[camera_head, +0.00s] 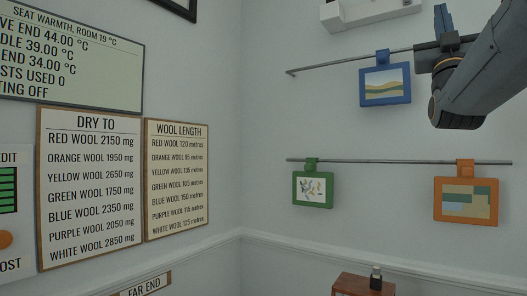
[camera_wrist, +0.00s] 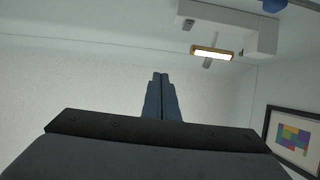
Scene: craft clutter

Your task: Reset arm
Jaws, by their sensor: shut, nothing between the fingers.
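My arm reaches in at the upper right of the head view. My gripper (camera_head: 442,18) points upward there, near the right end of the upper rail. In the wrist view my gripper (camera_wrist: 161,76) shows with its two dark fingers together and nothing between them. It points toward the upper wall and ceiling, apart from anything around it.
Blue (camera_head: 385,85), green (camera_head: 313,189) and orange (camera_head: 466,201) framed pictures hang on two wall rails. A white wall unit (camera_head: 365,12) is above; it shows with a lit lamp (camera_wrist: 212,53) in the wrist view. A small wooden stand (camera_head: 352,285) holds a dark bottle (camera_head: 376,279).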

